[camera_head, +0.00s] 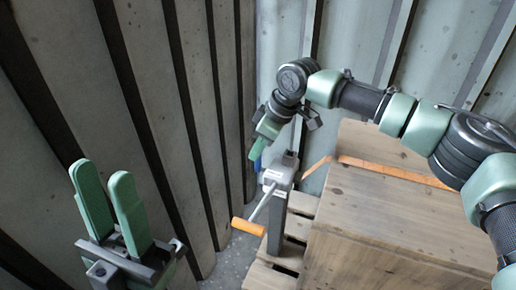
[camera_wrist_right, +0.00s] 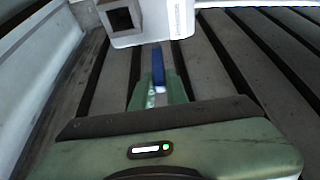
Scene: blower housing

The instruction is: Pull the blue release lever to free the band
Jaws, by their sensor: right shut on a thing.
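The blue release lever (camera_head: 258,164) shows just under my right gripper (camera_head: 262,146), beside the grey tensioner head (camera_head: 281,171). In the right wrist view the blue lever (camera_wrist_right: 158,66) stands between the green fingertips, and the gripper is shut on it. The orange band (camera_head: 393,171) lies across the top of the wooden crate, and a slanted stretch of it (camera_head: 317,167) shows between crate and tensioner. My left gripper (camera_head: 102,178) is open and empty at the lower left, fingers up, well apart from the tensioner.
The tensioner stands on a grey post (camera_head: 276,225); a crank with an orange handle (camera_head: 248,227) sticks out toward the lower left. A slatted pallet (camera_head: 262,278) lies below. The large wooden crate (camera_head: 375,215) fills the right. Corrugated metal walls (camera_head: 150,90) enclose the left and back.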

